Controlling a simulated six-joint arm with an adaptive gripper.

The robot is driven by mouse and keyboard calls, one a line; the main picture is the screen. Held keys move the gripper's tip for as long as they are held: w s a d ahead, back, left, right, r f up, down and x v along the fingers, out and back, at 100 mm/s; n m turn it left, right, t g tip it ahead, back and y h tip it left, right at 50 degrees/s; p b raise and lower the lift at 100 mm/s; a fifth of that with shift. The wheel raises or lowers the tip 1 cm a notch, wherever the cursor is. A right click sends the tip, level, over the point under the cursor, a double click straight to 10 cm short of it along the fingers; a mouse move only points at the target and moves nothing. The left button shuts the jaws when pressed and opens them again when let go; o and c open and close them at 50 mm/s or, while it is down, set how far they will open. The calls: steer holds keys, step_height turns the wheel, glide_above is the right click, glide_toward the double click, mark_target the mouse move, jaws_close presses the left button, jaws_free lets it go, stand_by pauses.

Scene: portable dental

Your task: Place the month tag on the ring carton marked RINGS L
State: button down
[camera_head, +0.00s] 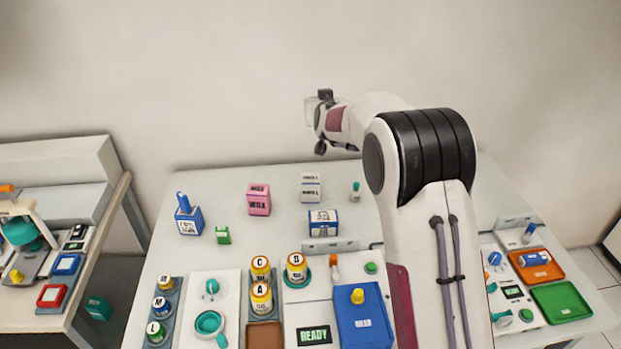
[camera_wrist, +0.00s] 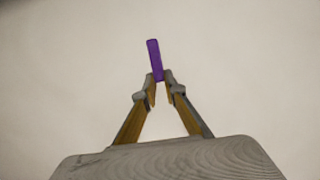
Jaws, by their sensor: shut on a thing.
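My gripper (camera_wrist: 160,88) is shut on a slim purple tag (camera_wrist: 154,58) in the wrist view. The tag stands up beyond the fingertips, slightly tilted, with only blank wall behind it. I cannot read any marking on it. In the head view my arm's end is raised above the back of the table, and the tag cannot be made out there. White cartons (camera_head: 311,188), seemingly two stacked, stand at the back middle of the table. Their small print is too fine to read surely, so I cannot tell which is RINGS L. My gripper is apart from them.
A pink box (camera_head: 259,200) stands left of the white cartons, a blue-and-white box (camera_head: 323,222) in front, and a small green-capped bottle (camera_head: 355,191) to the right. Lettered jars (camera_head: 261,298) and a blue box (camera_head: 362,318) crowd the front.

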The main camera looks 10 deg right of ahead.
steer(key=shift+s+a+f+n+y, duration=0.15)
steer(key=shift+a+f+n+y, duration=0.2)
steer(key=shift+a+n+y, duration=0.35)
steer(key=n+g+y, duration=0.1)
steer(key=n+y, duration=0.2)
steer(key=y, duration=0.1)
glide_above(315, 183)
step_height(315, 183, down, 6)
steer(key=shift+f, duration=0.2)
stand_by(0.3)
step_height(315, 183, down, 6)
stand_by(0.6)
steer(key=shift+f, duration=0.15)
steer(key=shift+f, duration=1.85)
steer(key=shift+f, duration=0.15)
